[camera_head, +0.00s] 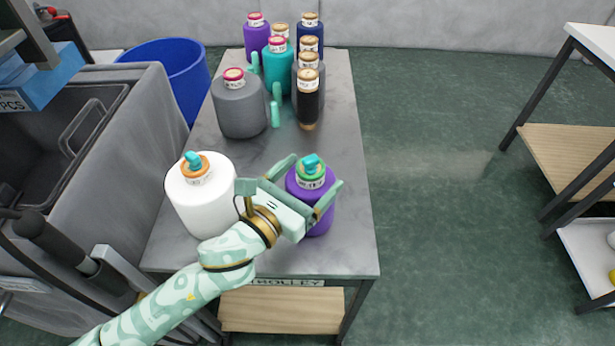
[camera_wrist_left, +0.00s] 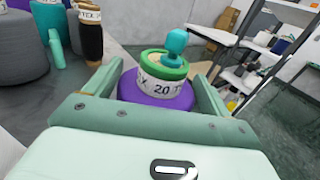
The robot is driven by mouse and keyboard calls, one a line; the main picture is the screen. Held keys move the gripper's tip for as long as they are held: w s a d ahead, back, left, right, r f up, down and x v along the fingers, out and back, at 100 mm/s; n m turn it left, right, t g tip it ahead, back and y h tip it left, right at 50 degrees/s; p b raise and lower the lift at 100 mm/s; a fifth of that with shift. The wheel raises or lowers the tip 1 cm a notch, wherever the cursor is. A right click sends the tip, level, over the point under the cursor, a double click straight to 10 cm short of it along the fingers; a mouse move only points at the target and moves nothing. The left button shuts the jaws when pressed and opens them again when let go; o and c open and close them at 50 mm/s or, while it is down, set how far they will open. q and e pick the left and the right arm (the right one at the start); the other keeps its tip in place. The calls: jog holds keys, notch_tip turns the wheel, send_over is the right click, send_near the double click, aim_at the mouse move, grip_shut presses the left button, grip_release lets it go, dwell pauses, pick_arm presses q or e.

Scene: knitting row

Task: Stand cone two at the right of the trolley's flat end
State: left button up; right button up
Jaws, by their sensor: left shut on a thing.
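A purple cone (camera_head: 322,220) with a green ring, a white label and a teal knob on top is between the fingers of my left gripper (camera_head: 315,172), which is shut on it. It is upright over the right side of the near end of the grey trolley top (camera_head: 330,262). I cannot tell whether its base touches the top. The left wrist view also shows the purple cone (camera_wrist_left: 155,93) between the fingers. A white cone (camera_head: 200,205) with an orange ring and teal knob stands at the left of the near end. My right gripper is not in view.
A grey cone (camera_head: 240,112), a teal cone (camera_head: 277,75), a black spool (camera_head: 308,108) and several others stand farther back, with green pegs (camera_head: 275,115) among them. A grey bin (camera_head: 120,140) and blue bucket (camera_head: 165,70) are left. The floor at right is clear before a shelf (camera_head: 560,150).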

pick_arm(q)
jog(key=o, duration=1.4)
jog(key=shift+f, duration=0.1)
jog(key=shift+o, duration=0.2)
jog(key=shift+r, duration=0.2)
jog(key=p+v, duration=0.1)
jog(key=v, duration=1.1)
